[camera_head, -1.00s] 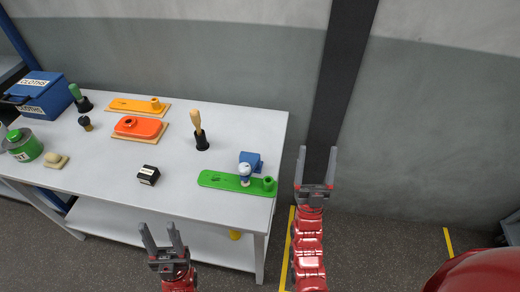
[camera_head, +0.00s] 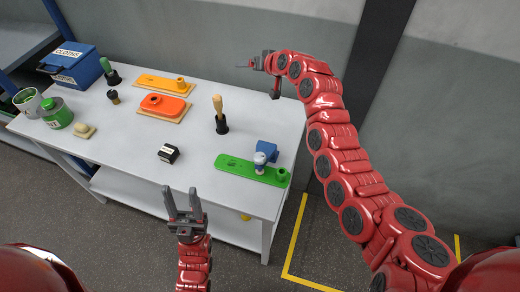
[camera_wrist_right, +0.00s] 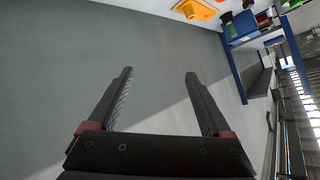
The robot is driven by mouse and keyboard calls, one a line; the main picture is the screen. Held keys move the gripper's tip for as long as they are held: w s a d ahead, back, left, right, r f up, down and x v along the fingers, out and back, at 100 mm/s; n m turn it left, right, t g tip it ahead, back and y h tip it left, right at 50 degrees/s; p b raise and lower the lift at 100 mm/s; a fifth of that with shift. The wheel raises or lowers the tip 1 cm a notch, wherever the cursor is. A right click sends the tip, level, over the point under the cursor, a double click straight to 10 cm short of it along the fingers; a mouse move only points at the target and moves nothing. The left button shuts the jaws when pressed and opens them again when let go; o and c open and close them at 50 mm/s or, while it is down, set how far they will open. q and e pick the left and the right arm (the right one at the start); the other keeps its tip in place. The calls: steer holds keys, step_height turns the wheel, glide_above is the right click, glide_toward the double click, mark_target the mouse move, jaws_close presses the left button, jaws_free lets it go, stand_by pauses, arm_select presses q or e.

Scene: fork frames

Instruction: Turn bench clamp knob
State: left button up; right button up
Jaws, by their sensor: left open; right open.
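A blue block (camera_head: 268,148), which looks like the bench clamp, sits at the right end of the bench behind a green plate (camera_head: 235,166). A grey-white rounded knob (camera_head: 260,159) stands in front of the block, over the plate. My left gripper (camera_head: 181,191) is open and empty in front of the bench's front edge, left of the knob. My right gripper (camera_head: 246,65) is beyond the bench's back edge, well behind the clamp. In the right wrist view it is open and empty (camera_wrist_right: 159,74), facing the grey wall. The clamp does not show there.
On the white bench (camera_head: 205,185) stand a wooden-handled tool (camera_head: 218,108), a black labelled block (camera_head: 168,153), an orange part (camera_head: 163,104), a yellow-orange plate (camera_head: 155,82) and a blue cloths box (camera_head: 75,66). The bench front between the black block and green plate is clear.

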steer(key=s+a+n+g+h, duration=0.1)
steer(key=s+n+g+h, duration=0.3)
steer(key=s, duration=0.6)
steer(key=n+g+h+p, duration=0.1)
steer(key=g+h+p, duration=0.1)
steer(key=g, duration=0.4)
glide_above(260, 155)
steer(key=f, duration=0.8)
steer(key=shift+w+d, duration=0.15)
steer(key=shift+d, duration=0.2)
steer(key=f+p, duration=0.1)
steer(key=f, duration=0.1)
steer(key=f+p, duration=0.1)
steer(key=f, duration=0.1)
steer(key=f+p, duration=0.1)
steer(key=f, duration=0.2)
steer(key=shift+s+a, duration=0.25)
steer(key=shift+a, duration=0.1)
steer(key=shift+f, duration=0.7)
jaws_close()
steer(key=shift+m+p, duration=0.3)
steer(key=shift+m, duration=0.3)
